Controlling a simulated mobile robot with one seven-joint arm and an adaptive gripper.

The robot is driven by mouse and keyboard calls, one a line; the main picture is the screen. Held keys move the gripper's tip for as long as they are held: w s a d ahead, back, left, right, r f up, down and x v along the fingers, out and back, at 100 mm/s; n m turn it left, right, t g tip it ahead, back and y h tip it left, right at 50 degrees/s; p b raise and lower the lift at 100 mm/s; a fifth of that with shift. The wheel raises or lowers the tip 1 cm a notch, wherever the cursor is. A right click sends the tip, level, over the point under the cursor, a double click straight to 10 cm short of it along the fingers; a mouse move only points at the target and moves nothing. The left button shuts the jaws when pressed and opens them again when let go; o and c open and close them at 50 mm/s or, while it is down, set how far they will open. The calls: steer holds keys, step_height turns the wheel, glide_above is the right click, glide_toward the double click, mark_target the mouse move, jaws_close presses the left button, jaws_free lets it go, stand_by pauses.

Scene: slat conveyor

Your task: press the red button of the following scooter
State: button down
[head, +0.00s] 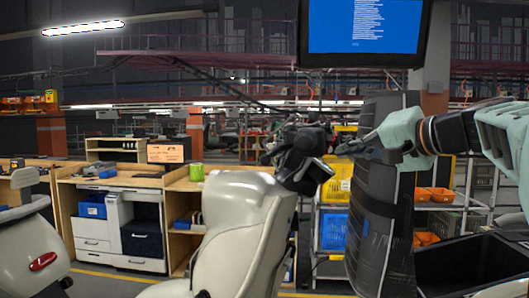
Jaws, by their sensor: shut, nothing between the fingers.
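A cream-white scooter (240,232) stands in the middle of the head view, its body in the lower centre. Its dark handlebar and display unit (312,171) rise at its upper right. Part of another white scooter (24,252) shows at the left edge, with a red oval light (43,262) on it. I cannot make out a red button on the middle scooter's handlebar. My gripper (342,149) reaches in from the right, shut and empty. In the picture it is just right of the handlebar unit; whether they touch is hard to tell.
Behind the scooters stand a wooden workbench (125,180) with white cabinets and a green can (196,172). A rack with yellow (340,180) and blue crates (333,230) stands behind my arm. A blue-screened monitor (362,27) hangs above.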

steer(key=d, duration=0.1)
steer(key=s+d, duration=0.1)
steer(key=d, duration=0.2)
steer(key=shift+s+d, duration=0.35)
stand_by(0.7)
